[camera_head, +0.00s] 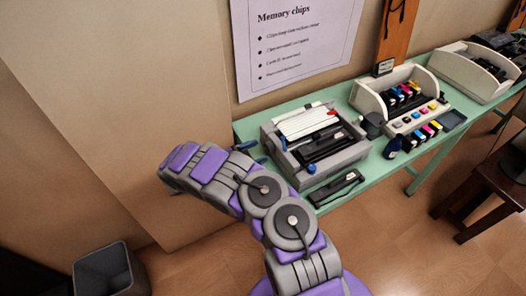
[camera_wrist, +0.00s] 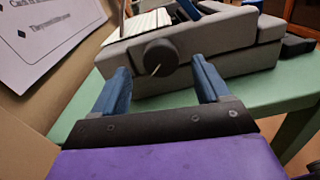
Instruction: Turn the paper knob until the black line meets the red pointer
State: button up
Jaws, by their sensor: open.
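The paper knob (camera_wrist: 158,57) is a dark round disc on the side of the grey printer (camera_wrist: 230,32), with a thin pale line on its face, tilted a little from upright. I cannot make out a black line or a red pointer beside it. My gripper (camera_wrist: 160,66) is open, its two blue fingers apart on either side of the knob, which lies a little ahead and between them. No contact shows. In the head view my gripper (camera_head: 252,152) is at the left side of the printer (camera_head: 322,180), and the knob is hidden.
The printer stands on a green table (camera_head: 245,128) against the wall. A small black part (camera_head: 337,188) lies in front of it. To the right are an ink cartridge exhibit (camera_head: 412,110) and another pale case (camera_head: 472,70). A stool (camera_head: 490,185) and a bin (camera_head: 108,270) stand on the floor.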

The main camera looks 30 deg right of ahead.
aim_at(266, 149)
jog(key=shift+d+b, duration=0.3)
jog(key=shift+d, duration=1.55)
jog(key=shift+a, duration=0.1)
jog(key=shift+c, duration=0.3)
jog(key=c, duration=1)
